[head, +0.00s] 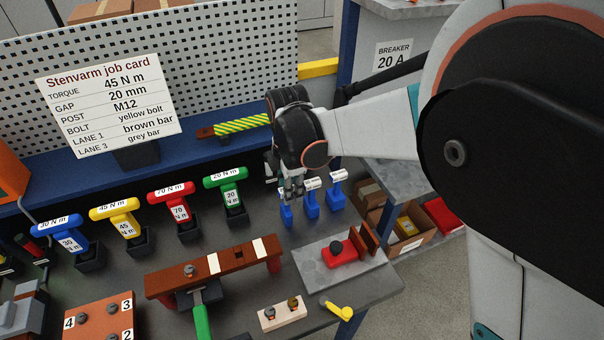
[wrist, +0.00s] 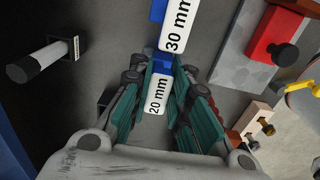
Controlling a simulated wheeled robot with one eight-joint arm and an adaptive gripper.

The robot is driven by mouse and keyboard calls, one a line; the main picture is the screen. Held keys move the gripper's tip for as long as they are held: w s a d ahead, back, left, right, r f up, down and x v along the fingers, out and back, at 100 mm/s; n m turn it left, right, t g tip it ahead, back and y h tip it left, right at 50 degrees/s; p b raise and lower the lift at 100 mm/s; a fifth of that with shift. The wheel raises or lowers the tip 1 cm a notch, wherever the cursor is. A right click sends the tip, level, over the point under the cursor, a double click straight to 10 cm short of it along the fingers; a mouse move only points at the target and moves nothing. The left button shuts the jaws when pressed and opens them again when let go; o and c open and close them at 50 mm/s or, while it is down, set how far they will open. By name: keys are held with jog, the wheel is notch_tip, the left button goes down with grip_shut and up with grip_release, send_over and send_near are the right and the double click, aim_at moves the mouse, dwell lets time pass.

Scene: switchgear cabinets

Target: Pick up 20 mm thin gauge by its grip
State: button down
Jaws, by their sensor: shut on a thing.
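The 20 mm thin gauge (wrist: 158,94) shows its white label between my fingers in the wrist view. My gripper (wrist: 160,88) is shut on its grip, one teal-padded finger on each side. In the head view my gripper (head: 292,188) points down at the leftmost of the blue gauges and hides most of its top. The lower blue part of that gauge (head: 286,216) shows under the fingers. I cannot tell whether it is clear of its seat. The 30 mm gauge (wrist: 177,25) stands close beside it.
Two other blue gauges (head: 311,207) stand just right of my gripper. A green torque wrench handle (head: 226,182) stands to the left. A grey plate with a red block (head: 340,254) lies in front right. The job card (head: 110,95) reads gap 20 mm.

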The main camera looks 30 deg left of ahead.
jog(key=c, duration=1.4)
grip_release()
notch_tip(320, 180, up, 12)
